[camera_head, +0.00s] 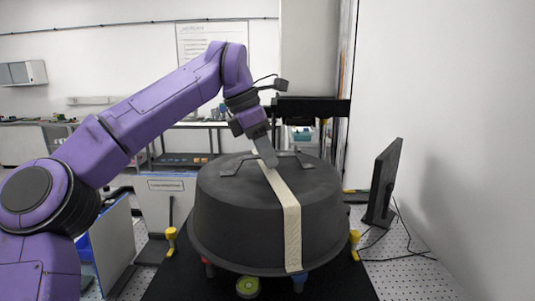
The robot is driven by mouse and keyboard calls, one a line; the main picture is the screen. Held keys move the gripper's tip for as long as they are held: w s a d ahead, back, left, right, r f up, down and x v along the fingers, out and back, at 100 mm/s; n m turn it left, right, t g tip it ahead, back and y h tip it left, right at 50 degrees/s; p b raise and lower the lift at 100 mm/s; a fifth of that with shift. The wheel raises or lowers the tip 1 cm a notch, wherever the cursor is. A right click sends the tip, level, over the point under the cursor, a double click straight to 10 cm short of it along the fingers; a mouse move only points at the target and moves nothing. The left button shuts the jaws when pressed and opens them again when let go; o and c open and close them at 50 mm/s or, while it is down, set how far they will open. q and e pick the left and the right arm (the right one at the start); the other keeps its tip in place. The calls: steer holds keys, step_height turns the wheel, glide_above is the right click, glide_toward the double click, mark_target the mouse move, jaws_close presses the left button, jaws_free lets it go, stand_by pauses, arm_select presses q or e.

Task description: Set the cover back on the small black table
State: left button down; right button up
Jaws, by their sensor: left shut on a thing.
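The cover (240,215) is a large, dark grey, round lid with a flared rim, a beige strap across it and flat metal brackets on top. My left gripper (269,158) is at the top centre of the cover, shut on it near the strap. Its fingertips are partly lost against the brackets. A black surface (335,284) shows below the cover; I cannot tell if it is the small black table. Red and blue feet show under the rim, and I cannot tell whether the rim rests on anything. My right gripper is out of view.
Yellow knobbed posts (171,240) stand left and right of the cover. A green-yellow disc (248,287) lies in front. A black monitor (383,182) with cables stands at right on a perforated white table top (408,268). A black raised shelf (313,106) is behind.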

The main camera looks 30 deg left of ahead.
mark_target(256, 178)
arm_select(q)
steer(key=shift+s+d, duration=0.1)
steer(key=shift+s, duration=0.55)
steer(key=shift+s+f+b, duration=0.1)
steer(key=shift+s+b, duration=0.5)
steer(key=shift+b, duration=0.15)
steer(key=shift+s+d, duration=0.1)
steer(key=shift+s, duration=0.5)
steer(key=shift+w, duration=0.1)
steer(key=shift+b, duration=0.3)
steer(key=shift+f+b, duration=2.2)
steer(key=shift+f, duration=0.45)
steer(key=shift+f, duration=0.15)
